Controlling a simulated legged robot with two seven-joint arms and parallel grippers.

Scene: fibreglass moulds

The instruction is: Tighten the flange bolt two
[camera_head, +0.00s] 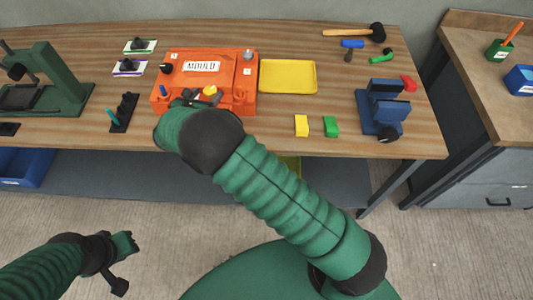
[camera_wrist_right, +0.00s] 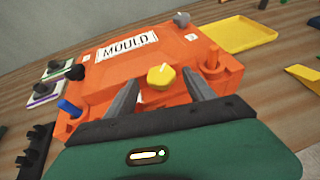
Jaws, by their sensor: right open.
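The orange mould (camera_head: 243,72), labelled MOULD, sits on the bench and also fills the middle of the right wrist view (camera_wrist_right: 110,70). Coloured bolt heads stand around its flange: a yellow one (camera_wrist_right: 160,77), a blue one (camera_wrist_right: 69,108), an orange one (camera_wrist_right: 212,57), a grey one (camera_wrist_right: 182,18) and a black one (camera_wrist_right: 76,72). I cannot tell which is number two. My right gripper (camera_wrist_right: 163,84) is open, its two fingers reaching toward either side of the yellow head; contact is not clear. My left gripper (camera_head: 126,244) hangs low, away from the bench.
A yellow tray (camera_head: 288,76) lies right of the mould. A black rack (camera_head: 123,113) is at its left. Yellow (camera_head: 301,126) and green (camera_head: 331,127) blocks lie near the front edge. A blue vise (camera_head: 385,108) and a mallet (camera_head: 355,32) are at the right.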

